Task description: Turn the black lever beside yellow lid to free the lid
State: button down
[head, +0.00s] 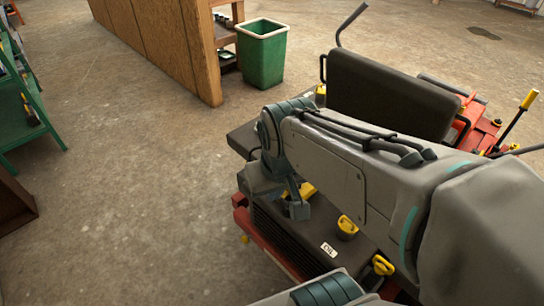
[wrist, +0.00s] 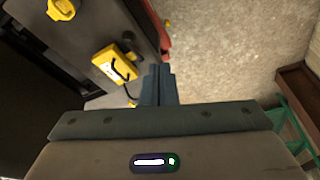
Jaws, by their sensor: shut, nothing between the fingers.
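The yellow lid (wrist: 104,66) is a boxy yellow piece on the dark top of a machine, left of my gripper in the wrist view. A thin black curved piece (wrist: 121,69) lies at its right side, and a small dark knob (wrist: 128,37) sits just above; I cannot tell for certain which is the lever. In the head view a bit of the yellow lid (head: 308,189) shows beside my gripper (head: 298,209), which hides the lever there. My gripper (wrist: 158,73) is shut and empty, with its fingertips right of the lid and apparently apart from it.
The red and black machine has a black seat (head: 390,92), a yellow cap (head: 347,227) by a white label, and a yellow loop handle (head: 383,265). A green bin (head: 263,58) stands by a wooden partition (head: 160,40).

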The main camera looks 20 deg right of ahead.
jog(key=w+d+f+m+g+y, duration=0.1)
jog(key=w+d+f+m, duration=0.15)
jog(key=w, duration=0.35)
jog(key=w+d+f+m+g, duration=0.2)
jog(key=w+d+m, duration=0.15)
jog(key=w, duration=0.25)
jog(key=w+d+f+m, duration=0.2)
jog(key=w+f, duration=0.1)
jog(key=f, duration=0.1)
jog(key=w+d+f+m+y, duration=0.1)
jog(key=w+d+f+m, duration=0.2)
jog(key=f, duration=0.2)
jog(key=w+d+f+m+g+y+b, duration=0.1)
jog(key=w+d+f+m, duration=0.1)
jog(key=f, duration=0.3)
jog(key=shift+w+d+m, duration=0.3)
jog(key=shift+w+d, duration=0.3)
jog(key=shift+r, duration=0.1)
jog(key=x, duration=1)
jog(key=shift+s+a, duration=0.1)
